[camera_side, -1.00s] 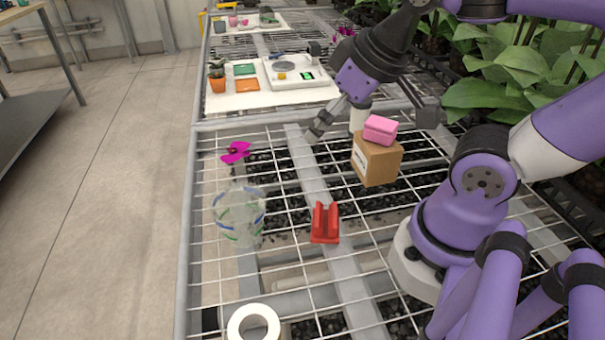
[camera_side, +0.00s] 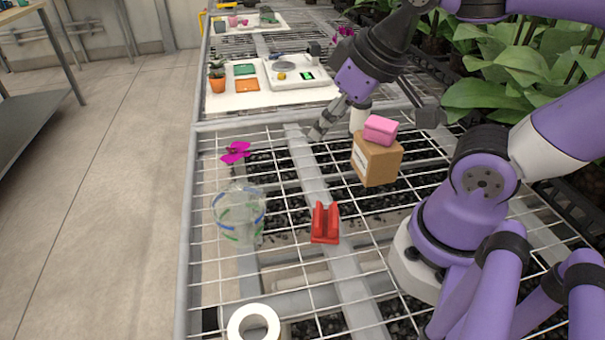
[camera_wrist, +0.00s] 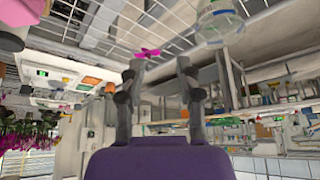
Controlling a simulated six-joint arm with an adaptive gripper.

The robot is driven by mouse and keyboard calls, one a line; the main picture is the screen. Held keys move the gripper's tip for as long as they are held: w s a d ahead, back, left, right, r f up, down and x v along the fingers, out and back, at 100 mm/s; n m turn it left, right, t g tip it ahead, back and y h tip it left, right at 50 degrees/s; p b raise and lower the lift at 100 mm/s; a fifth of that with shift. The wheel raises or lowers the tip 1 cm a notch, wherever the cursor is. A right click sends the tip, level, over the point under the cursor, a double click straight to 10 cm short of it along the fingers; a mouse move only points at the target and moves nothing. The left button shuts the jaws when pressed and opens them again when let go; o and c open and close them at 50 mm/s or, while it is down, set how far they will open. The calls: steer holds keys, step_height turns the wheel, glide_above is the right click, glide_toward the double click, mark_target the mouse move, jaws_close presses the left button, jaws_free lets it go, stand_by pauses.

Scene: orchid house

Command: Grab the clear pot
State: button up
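The clear pot (camera_side: 238,213) is see-through, with blue and green marks. It stands on the wire mesh bench at the left in the side view. It also shows at the top right of the wrist view (camera_wrist: 218,24). My gripper (camera_side: 318,132) is above the far part of the mesh, behind and to the right of the pot and well apart from it. In the wrist view its two fingers (camera_wrist: 159,66) are spread, with nothing between them.
A magenta flower (camera_side: 236,152) is just behind the pot. A red holder (camera_side: 325,223) is right of it. A cardboard box (camera_side: 377,160) bears a pink block (camera_side: 381,129). A white ring (camera_side: 253,324) lies in front. A white tray (camera_side: 275,95) is behind.

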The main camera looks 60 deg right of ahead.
steer(key=m+g+y, duration=0.1)
steer(key=m+g, duration=0.4)
glide_above(258, 207)
steer(key=f, duration=1.1)
steer(key=shift+s+d+f, duration=0.1)
steer(key=shift+s+d, duration=0.1)
steer(key=shift+d, duration=0.2)
steer(key=shift+w+a+f, duration=0.1)
steer(key=shift+a+f, duration=0.1)
steer(key=shift+f, duration=1.2)
steer(key=shift+w+a+f, duration=0.1)
steer(key=shift+a+f, duration=0.1)
steer(key=shift+f, duration=1.15)
jaws_close()
